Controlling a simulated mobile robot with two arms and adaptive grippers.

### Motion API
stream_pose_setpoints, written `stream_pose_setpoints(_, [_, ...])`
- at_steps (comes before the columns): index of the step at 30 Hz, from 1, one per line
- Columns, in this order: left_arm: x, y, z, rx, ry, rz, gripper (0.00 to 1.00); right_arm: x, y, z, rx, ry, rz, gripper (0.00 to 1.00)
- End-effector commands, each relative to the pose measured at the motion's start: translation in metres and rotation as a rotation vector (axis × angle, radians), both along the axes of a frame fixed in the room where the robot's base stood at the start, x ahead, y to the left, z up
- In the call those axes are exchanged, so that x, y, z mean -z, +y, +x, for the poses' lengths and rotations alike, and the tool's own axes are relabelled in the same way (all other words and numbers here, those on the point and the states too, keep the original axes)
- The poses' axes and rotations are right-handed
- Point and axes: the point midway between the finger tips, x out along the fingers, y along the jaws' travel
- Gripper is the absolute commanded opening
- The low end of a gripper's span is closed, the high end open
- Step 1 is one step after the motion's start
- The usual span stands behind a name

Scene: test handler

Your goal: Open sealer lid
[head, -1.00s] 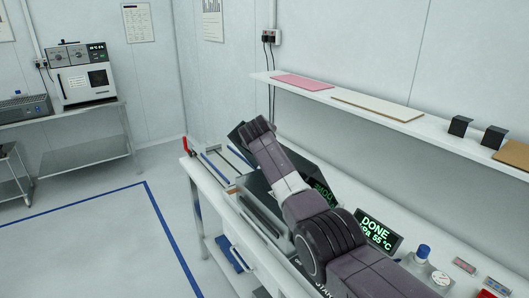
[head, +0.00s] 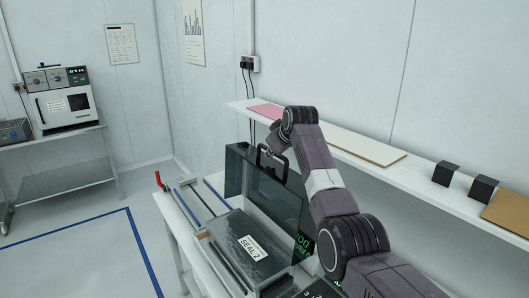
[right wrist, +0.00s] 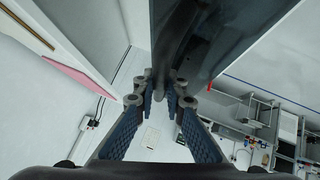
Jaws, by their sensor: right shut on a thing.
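The sealer (head: 205,240) stands on the white bench in the head view. Its dark, see-through lid (head: 278,208) stands raised, close to upright, at the back of the sealer. A dark pack labelled "SEAL 2" (head: 245,236) lies in the uncovered sealer. My right gripper (head: 271,153) is at the lid's top edge, shut on the black lid handle (head: 263,155). In the right wrist view the blue fingers of my right gripper (right wrist: 161,90) close around the handle, with the dark lid (right wrist: 205,35) just beyond. My left gripper is in neither current view.
A wall shelf (head: 395,180) runs behind my right arm, holding a pink sheet (head: 262,110), tan boards (head: 365,147) and black blocks (head: 446,174). Blue-edged rails and a red lever (head: 158,180) lie left of the sealer. Open floor lies farther left.

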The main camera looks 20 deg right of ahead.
Motion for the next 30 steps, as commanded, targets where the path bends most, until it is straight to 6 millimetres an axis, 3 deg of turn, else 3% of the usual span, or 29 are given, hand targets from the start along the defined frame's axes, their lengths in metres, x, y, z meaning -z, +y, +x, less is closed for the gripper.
stream_pose_setpoints(15, [0.001, -0.019, -0.008, 0.003, 0.010, -0.021, 0.00, 0.008, -0.006, -0.004, 0.001, 0.018, 0.014, 0.00])
stream_pose_setpoints(16, [0.001, -0.019, -0.008, 0.003, 0.010, -0.021, 0.00, 0.008, -0.006, -0.004, 0.001, 0.018, 0.014, 0.14])
stream_pose_setpoints(20, [0.001, -0.016, -0.008, 0.004, 0.010, -0.018, 0.00, 0.007, -0.005, -0.003, 0.001, 0.016, 0.014, 0.28])
stream_pose_setpoints(30, [0.001, -0.007, -0.006, 0.000, 0.007, -0.008, 0.00, 0.003, -0.004, -0.003, -0.001, 0.010, 0.015, 0.29])
